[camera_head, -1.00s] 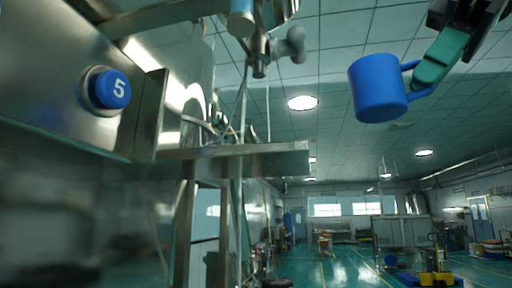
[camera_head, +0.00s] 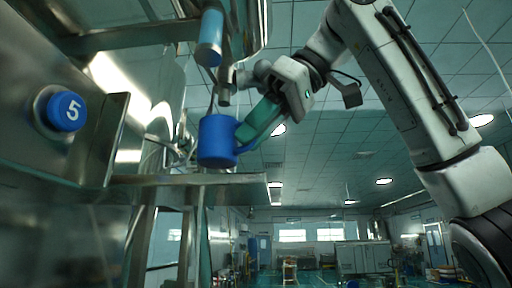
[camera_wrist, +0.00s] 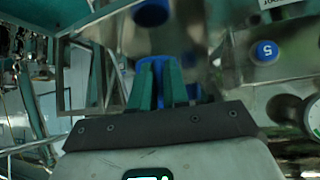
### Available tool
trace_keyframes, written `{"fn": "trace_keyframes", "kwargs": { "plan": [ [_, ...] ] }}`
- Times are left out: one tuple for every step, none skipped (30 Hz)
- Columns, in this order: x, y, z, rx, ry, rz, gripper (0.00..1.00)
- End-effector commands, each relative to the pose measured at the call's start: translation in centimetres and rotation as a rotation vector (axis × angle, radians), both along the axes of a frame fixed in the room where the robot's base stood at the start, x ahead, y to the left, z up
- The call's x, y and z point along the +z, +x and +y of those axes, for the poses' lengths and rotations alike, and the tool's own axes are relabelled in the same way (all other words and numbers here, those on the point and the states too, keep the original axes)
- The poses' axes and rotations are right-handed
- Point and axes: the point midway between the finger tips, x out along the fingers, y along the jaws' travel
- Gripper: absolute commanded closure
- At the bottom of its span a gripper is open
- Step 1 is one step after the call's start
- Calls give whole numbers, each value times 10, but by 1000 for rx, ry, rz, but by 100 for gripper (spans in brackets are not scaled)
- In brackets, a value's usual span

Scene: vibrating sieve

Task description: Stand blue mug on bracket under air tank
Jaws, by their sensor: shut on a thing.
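My gripper (camera_head: 250,133) has green fingers shut on the handle of the blue mug (camera_head: 217,142). The mug is upright, with its base just above or at the metal bracket (camera_head: 235,179) in the head view; I cannot tell if they touch. A metal tank part (camera_head: 253,30) with a blue-ended cylinder (camera_head: 210,38) and a valve hangs above the mug. In the wrist view the green fingers (camera_wrist: 158,85) stand in front of blue mug parts (camera_wrist: 192,91), mostly hiding the mug.
A steel panel with a blue button marked 5 (camera_head: 66,111) stands at the left; the button also shows in the wrist view (camera_wrist: 265,52). An upright metal plate (camera_head: 105,140) stands left of the mug. Open hall lies to the right.

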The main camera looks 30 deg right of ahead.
Motion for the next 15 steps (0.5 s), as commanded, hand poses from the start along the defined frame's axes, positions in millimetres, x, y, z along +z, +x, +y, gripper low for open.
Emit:
{"fn": "trace_keyframes", "kwargs": {
  "plan": [
    [-5, 1, -1, -1, -1, 1, 100],
    [-8, 1, -1, -1, -2, 1, 100],
    [-14, 1, -1, -1, 0, 1, 100],
    [-18, 1, -1, -1, -1, 2, 100],
    [-21, 1, -2, -2, -1, 2, 100],
    [-26, 1, -2, -3, -1, 2, 100],
    [-28, 1, -2, -1, -1, 1, 100],
    [-31, 1, -1, -1, 0, 1, 100],
    [-33, 0, -1, -1, 0, 1, 100],
    [-34, 0, -1, -1, 0, 1, 100],
    [-34, 0, -1, -1, 0, 1, 100],
    [-34, 0, -1, -1, 0, 1, 100],
    [-34, 0, -1, 0, 0, 2, 100],
    [-34, 0, -1, 0, 0, 2, 100],
    [-34, 0, -1, 0, 0, 2, 100]
  ]
}}
